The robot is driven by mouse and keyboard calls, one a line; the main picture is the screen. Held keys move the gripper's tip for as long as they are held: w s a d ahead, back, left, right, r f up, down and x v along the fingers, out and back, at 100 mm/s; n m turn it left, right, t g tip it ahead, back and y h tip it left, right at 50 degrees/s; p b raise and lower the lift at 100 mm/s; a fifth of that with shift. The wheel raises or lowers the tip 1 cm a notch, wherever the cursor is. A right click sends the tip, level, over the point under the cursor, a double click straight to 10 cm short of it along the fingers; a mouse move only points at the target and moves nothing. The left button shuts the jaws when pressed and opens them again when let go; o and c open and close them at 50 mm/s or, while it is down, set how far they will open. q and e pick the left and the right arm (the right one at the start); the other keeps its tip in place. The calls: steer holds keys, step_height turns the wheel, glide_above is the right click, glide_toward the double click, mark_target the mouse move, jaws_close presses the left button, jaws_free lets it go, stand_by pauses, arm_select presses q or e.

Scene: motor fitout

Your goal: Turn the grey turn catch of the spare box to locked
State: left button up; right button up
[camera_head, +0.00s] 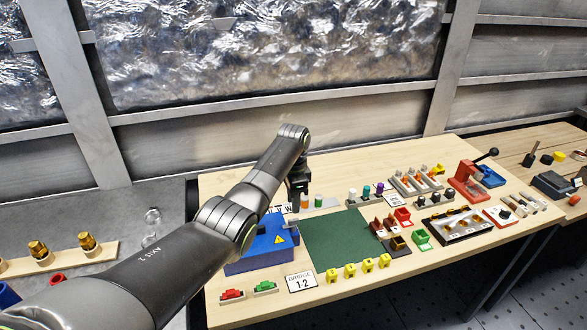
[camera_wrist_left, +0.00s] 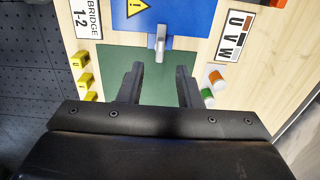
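The blue box (camera_head: 258,250) with a yellow warning triangle stands on the wooden table, left of the green mat. It also shows at the top of the left wrist view (camera_wrist_left: 185,18). Its grey turn catch (camera_wrist_left: 157,42) sticks out from the box's edge over the green mat side. My left gripper (camera_head: 297,203) hangs above the table behind the box and mat. In the left wrist view my left gripper (camera_wrist_left: 161,72) is open and empty, its fingers apart on either side below the catch, not touching it. My right gripper is not in view.
The green mat (camera_head: 338,240) is clear. A "BRIDGE 1-2" card (camera_head: 300,282) and several yellow clips (camera_head: 367,265) lie in front. A U V W card (camera_wrist_left: 234,35) and orange and green cylinders (camera_wrist_left: 216,79) are beside the gripper. A red press (camera_head: 468,182) stands farther right.

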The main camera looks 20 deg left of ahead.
mark_target(293, 220)
arm_select(q)
step_height(293, 220, up, 11)
steer(key=b, duration=0.2)
steer(key=shift+f, duration=0.1)
stand_by(0.4)
